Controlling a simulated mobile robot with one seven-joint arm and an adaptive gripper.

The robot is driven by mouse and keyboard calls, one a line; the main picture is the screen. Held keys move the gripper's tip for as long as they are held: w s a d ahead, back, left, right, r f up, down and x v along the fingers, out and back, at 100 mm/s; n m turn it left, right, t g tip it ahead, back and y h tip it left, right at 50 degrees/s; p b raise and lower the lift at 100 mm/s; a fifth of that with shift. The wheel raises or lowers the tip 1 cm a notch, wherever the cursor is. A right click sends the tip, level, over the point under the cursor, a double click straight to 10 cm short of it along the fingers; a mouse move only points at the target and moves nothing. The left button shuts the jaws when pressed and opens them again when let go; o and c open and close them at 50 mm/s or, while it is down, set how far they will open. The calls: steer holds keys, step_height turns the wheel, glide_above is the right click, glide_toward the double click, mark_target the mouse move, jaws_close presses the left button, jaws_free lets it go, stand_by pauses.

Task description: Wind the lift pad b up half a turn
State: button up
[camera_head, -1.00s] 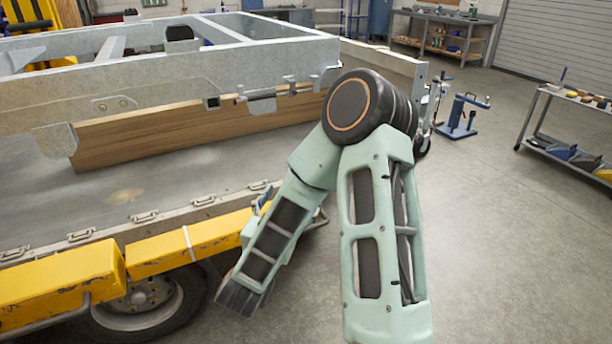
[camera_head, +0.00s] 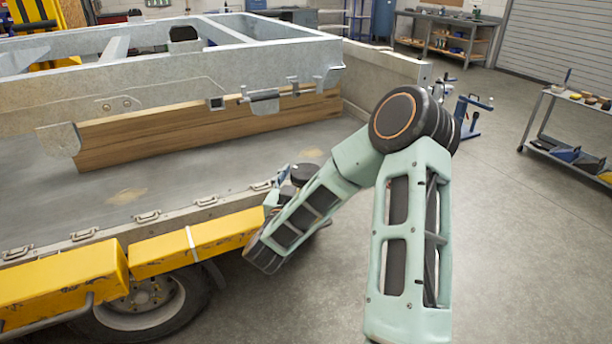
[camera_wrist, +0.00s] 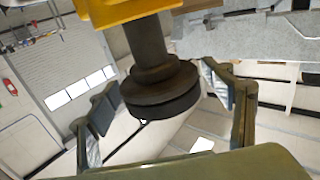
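In the wrist view a dark round lift pad (camera_wrist: 165,92) sits on a thick dark stem that runs up to a yellow part (camera_wrist: 120,10). I cannot read a label that marks it as pad b. My gripper (camera_wrist: 160,86) is open. One finger is to the left of the pad and one to the right, with clear gaps on both sides and no visible contact.
The grey trailer frame (camera_head: 235,62) stands above a flat deck (camera_head: 180,185), with a wooden beam (camera_head: 190,130) under it. A wheel (camera_head: 150,305) is below the yellow bar. A blue stand (camera_head: 468,115) and a shelf trolley (camera_head: 565,135) are to the right.

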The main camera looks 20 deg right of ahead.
steer(key=c, duration=0.9)
steer(key=shift+c, duration=0.2)
steer(key=shift+n+t+y+b, duration=0.7)
steer(key=shift+y+b, duration=0.2)
steer(key=shift+b, duration=0.1)
steer(key=shift+f+n+t+y+b, duration=0.1)
steer(key=shift+n+t+y+b, duration=0.4)
steer(key=shift+n+y+b, duration=0.3)
steer(key=n+y+b, duration=0.1)
steer(key=y, duration=0.1)
steer(key=n+t+y+b, duration=0.1)
steer(key=y, duration=0.1)
steer(key=shift+d+n+t+y, duration=0.1)
steer(key=shift+n+t+y, duration=0.2)
steer(key=shift+n, duration=0.1)
steer(key=n+y+b, duration=0.1)
steer(key=n+y, duration=0.1)
steer(key=y, duration=0.1)
steer(key=shift+y, duration=0.4)
steer(key=shift+n+y, duration=1.5)
steer(key=shift+y, duration=0.5)
steer(key=shift+y, duration=0.3)
steer(key=shift+a, duration=0.2)
